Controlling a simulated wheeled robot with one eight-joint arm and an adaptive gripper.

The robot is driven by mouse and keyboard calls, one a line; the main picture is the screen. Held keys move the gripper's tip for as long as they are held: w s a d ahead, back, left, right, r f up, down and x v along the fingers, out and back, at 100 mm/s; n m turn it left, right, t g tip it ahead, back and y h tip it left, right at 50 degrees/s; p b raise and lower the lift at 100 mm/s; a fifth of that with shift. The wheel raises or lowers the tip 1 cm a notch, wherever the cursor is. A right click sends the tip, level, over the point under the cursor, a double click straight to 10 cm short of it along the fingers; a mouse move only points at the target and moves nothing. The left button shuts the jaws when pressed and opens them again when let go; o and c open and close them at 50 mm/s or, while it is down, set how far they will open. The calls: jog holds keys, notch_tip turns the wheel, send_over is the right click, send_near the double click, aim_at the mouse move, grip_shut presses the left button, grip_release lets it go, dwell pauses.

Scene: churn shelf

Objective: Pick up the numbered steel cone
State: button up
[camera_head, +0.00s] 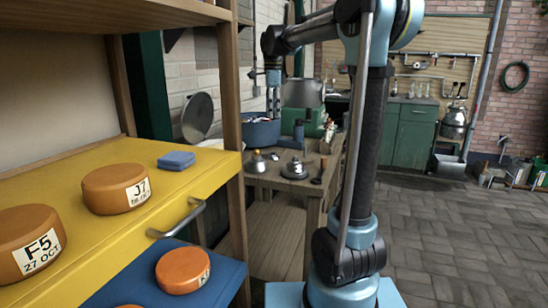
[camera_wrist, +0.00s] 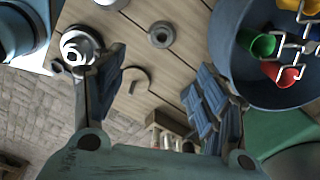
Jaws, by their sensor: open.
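No number is readable on any steel piece. A cone-like steel piece with a wide base (camera_head: 295,170) stands on the wooden workbench (camera_head: 270,181). A second small metal piece (camera_head: 257,163) stands to its left. In the wrist view, a shiny ringed steel piece (camera_wrist: 80,46) lies left of my fingers, and a smaller grey ring-shaped piece (camera_wrist: 162,34) lies beyond them. I cannot tell which is the numbered cone. My gripper (camera_head: 273,108) hangs above the bench by the blue tub. In the wrist view its fingers (camera_wrist: 155,75) are apart and empty.
A blue tub (camera_head: 262,133) on the bench holds colored cups and metal handles, also seen in the wrist view (camera_wrist: 222,55). A hook (camera_wrist: 134,78) lies between the fingers' lines of sight. A yellow shelf (camera_head: 160,215) with orange cheese wheels (camera_head: 115,190) stands left.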

send_over(273, 156)
jog(key=w, duration=0.2)
notch_tip(273, 156, down, 11)
jog(key=shift+s+f, duration=0.1)
jog(key=shift+f, duration=3.05)
jog(key=c, duration=1.2)
